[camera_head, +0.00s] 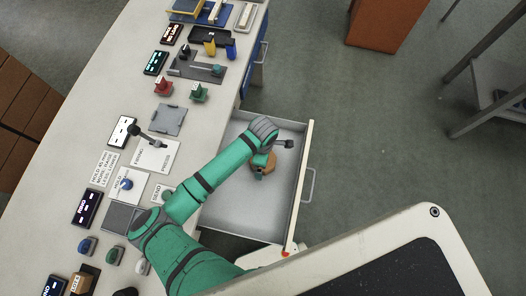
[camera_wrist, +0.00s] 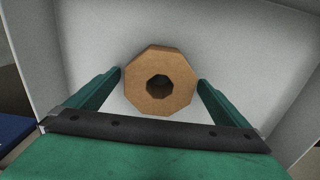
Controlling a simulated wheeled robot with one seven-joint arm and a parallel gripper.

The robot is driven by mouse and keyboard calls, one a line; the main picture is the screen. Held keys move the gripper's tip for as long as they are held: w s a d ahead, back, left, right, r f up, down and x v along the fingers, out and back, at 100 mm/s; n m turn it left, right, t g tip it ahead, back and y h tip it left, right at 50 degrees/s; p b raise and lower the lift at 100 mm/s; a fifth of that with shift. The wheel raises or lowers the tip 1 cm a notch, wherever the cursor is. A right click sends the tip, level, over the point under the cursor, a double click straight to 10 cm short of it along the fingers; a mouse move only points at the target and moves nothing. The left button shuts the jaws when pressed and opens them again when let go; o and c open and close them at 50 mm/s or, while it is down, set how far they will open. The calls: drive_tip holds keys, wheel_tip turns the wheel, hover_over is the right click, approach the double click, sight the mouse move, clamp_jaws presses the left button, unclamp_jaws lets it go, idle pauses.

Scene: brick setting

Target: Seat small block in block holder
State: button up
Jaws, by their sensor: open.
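A tan, wooden-looking octagonal block (camera_wrist: 135,88) with a dark hole through its middle lies in the open drawer (camera_wrist: 225,40). In the head view the block (camera_head: 269,163) shows partly under my gripper. My gripper (camera_wrist: 159,77) is open, with one green finger on each side of the block. The fingers look close to its sides; I cannot tell if they touch. In the head view my gripper (camera_head: 261,160) is down in the drawer, partly hidden by my green arm. I cannot tell for sure which thing is the block holder.
The drawer's front wall (camera_head: 303,185) and side walls stand around my gripper. The long desk (camera_head: 90,130) carries a grey square plate (camera_head: 168,120), a dark flat pad (camera_head: 120,218), a lever, knobs, buttons and small displays.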

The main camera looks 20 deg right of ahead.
drive_tip(key=c, duration=1.4)
drive_tip(key=shift+c, duration=0.2)
drive_tip(key=shift+r, duration=0.15)
